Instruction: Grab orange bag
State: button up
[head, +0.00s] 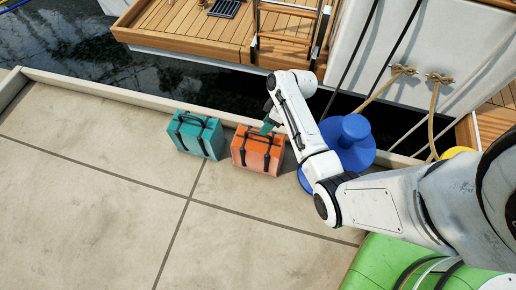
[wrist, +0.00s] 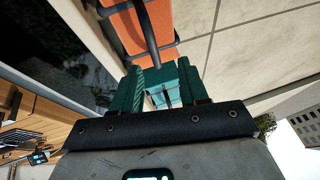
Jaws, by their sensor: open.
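The orange bag (head: 257,155) stands on the pale dock, with dark straps and a dark handle on top. My gripper (head: 268,124) is just above its top, at the far side. In the wrist view the orange bag (wrist: 128,32) lies beyond the fingertips. My gripper (wrist: 160,70) is open there, with two green fingers apart. A dark bar of the bag, seemingly its handle, reaches toward the gap between the fingers. Whether it lies between them I cannot tell.
A teal bag (head: 192,138) stands close to the left of the orange one. A blue bollard (head: 347,142) stands to the right, behind my arm. The dock edge (head: 120,98) and dark water lie behind, then a wooden boat deck (head: 190,35). The dock at front left is clear.

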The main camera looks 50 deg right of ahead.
jog(key=b, duration=0.4)
send_over(258, 148)
jog(key=w+d, duration=0.1)
jog(key=d, duration=0.2)
notch_tip(258, 148, down, 6)
jog(key=shift+d+f, duration=0.1)
jog(key=shift+f, duration=0.1)
jog(key=shift+r, duration=0.1)
jog(key=shift+c, duration=0.2)
grip_shut()
dwell(0.3)
